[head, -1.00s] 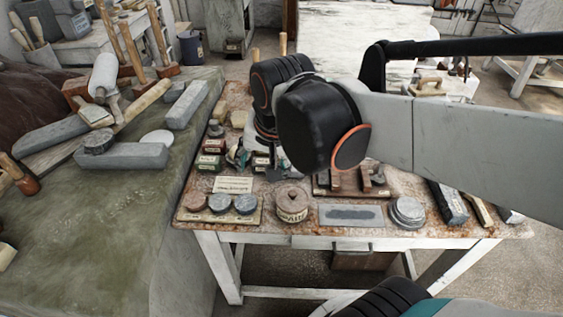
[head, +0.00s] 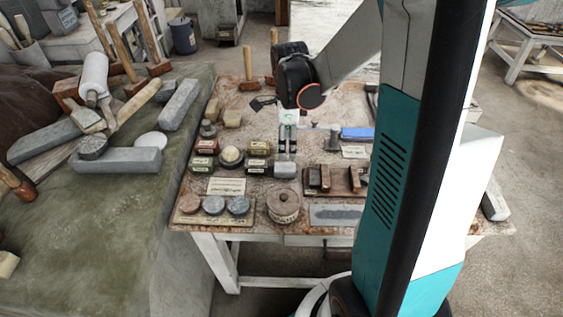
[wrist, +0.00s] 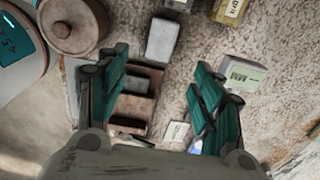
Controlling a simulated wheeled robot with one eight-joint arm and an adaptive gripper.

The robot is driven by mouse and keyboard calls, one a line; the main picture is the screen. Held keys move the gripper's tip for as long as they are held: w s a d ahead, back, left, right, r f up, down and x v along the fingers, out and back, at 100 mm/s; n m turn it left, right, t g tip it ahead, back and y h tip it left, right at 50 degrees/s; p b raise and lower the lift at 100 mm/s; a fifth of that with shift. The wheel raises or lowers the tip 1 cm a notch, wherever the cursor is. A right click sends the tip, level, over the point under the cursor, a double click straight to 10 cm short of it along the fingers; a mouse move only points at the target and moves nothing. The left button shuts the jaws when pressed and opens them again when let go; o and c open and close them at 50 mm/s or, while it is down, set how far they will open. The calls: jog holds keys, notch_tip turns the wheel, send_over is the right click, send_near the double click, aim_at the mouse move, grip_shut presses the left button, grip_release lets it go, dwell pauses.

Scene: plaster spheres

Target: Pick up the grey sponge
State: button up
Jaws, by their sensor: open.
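The grey sponge (head: 285,169) looks like a small pale grey block on the worktable, just behind the round lidded pot (head: 284,207). In the wrist view the sponge (wrist: 162,40) lies ahead of the fingertips, in the gap between them. My gripper (head: 287,152) points down just behind and above the sponge in the head view. I cannot tell the exact height of the fingertips over the table.
A wooden rack with dark blocks (head: 335,181) stands right of the sponge. Small labelled tins (head: 258,148) stand close on its left. A board with three round discs (head: 214,206) is at the front left. A blue block (head: 357,133) lies behind right. My arm hides the table's right side.

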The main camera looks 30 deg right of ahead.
aim_at(285, 166)
notch_tip(285, 166, down, 7)
jog(key=shift+f+b, duration=0.1)
jog(key=shift+b, duration=0.9)
jog(key=f, duration=0.1)
jog(key=f+b, duration=0.1)
jog(key=f, duration=0.1)
jog(key=f+b, duration=0.1)
jog(key=f, duration=0.1)
jog(key=shift+w+a, duration=0.25)
jog(key=shift+w, duration=0.05)
jog(key=c, duration=0.8)
